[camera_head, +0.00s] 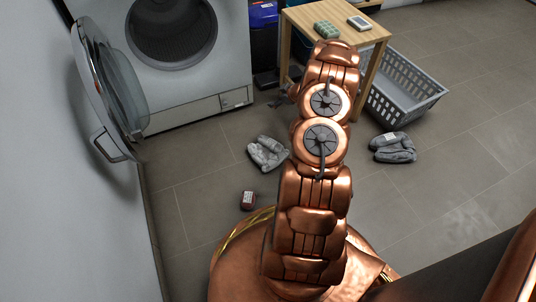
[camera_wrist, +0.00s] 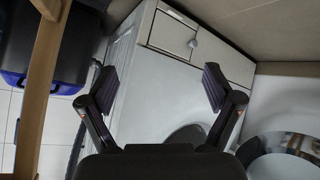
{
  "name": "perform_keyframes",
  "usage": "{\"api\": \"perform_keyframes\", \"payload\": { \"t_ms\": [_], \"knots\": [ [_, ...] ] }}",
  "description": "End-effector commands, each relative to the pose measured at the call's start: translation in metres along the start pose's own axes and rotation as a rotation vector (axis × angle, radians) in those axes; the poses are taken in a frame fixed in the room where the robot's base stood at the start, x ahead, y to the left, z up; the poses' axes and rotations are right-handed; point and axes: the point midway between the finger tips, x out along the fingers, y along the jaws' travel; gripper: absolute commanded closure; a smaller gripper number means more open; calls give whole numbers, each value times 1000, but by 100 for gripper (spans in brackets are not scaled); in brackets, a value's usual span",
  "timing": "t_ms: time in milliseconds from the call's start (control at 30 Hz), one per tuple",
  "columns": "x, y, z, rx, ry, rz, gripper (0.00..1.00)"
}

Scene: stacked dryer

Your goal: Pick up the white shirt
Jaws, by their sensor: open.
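A crumpled pale grey-white garment (camera_head: 268,152) lies on the floor in the head view, left of my arm; it looks like the white shirt. A darker grey folded garment (camera_head: 393,148) lies on the floor right of my arm. My gripper (camera_wrist: 161,87) is open in the wrist view, with nothing between its two dark fingers. It faces the white dryer front (camera_wrist: 150,85), and no garment shows in that view. In the head view my gripper is mostly hidden behind my arm, beyond the pale garment and apart from it.
The dryer's round door (camera_head: 110,85) stands open on the left. A wooden table (camera_head: 300,22) holds a green item (camera_head: 327,30) and a small box (camera_head: 359,23). A grey basket (camera_head: 405,90) and a blue-lidded bin (camera_head: 263,15) stand nearby. A small red-and-white object (camera_head: 248,200) lies on the floor.

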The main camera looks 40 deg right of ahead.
Motion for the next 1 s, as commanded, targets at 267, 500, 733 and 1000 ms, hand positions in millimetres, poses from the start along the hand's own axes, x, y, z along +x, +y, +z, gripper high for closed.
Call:
{"api": "perform_keyframes", "payload": {
  "t_ms": [267, 500, 733, 1000],
  "knots": [
    [8, -54, 92, 37, 128, -162, 10],
    [-1, -105, 143, 77, 220, -284, 10],
    [-4, -126, 160, 94, 255, -333, 10],
    [17, -135, 154, 94, 258, -336, 10]
  ]
}}
